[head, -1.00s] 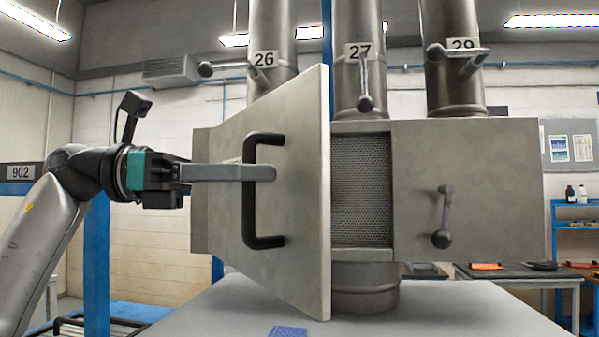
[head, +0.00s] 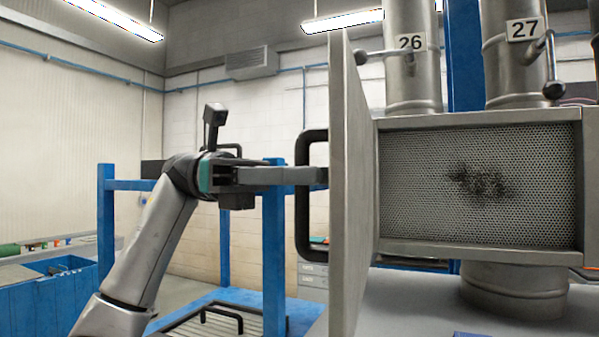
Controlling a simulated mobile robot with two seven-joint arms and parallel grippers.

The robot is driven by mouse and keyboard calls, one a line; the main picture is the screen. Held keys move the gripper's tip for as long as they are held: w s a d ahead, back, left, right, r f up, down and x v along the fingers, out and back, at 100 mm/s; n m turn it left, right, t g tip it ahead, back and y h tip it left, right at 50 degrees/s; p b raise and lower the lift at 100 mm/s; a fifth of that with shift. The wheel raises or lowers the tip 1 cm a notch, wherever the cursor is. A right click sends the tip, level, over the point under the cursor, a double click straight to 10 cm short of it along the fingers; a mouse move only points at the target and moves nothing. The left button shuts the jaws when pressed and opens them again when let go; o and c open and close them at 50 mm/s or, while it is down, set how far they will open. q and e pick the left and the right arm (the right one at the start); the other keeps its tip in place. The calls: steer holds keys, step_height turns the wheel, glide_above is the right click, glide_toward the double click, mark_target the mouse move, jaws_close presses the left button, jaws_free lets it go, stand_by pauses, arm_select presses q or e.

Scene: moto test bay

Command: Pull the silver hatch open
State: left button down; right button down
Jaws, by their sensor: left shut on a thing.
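The silver hatch (head: 354,215) stands swung far out from its silver box, seen nearly edge-on in the head view. Its black bar handle (head: 302,210) is on the left face. My left gripper (head: 318,177) reaches in from the left with long grey fingers, shut on the upright bar of the handle. The fingertips lie close to the hatch face and their exact grip is partly hidden. Behind the hatch, the open box shows a perforated metal mesh (head: 430,210) with a dark smudge (head: 482,184) in its middle. My right gripper is not in view.
Silver pipes marked 26 (head: 411,75) and 27 (head: 514,75), with lever handles, rise above the box. A grey table top (head: 430,310) lies below. A blue frame (head: 273,250) stands behind my left arm, and a blue bin (head: 45,295) is at far left.

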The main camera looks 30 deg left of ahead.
arm_select(q)
steer(key=shift+a+r, duration=0.1)
steer(key=shift+a, duration=0.05)
steer(key=c, duration=1.1)
jaws_free()
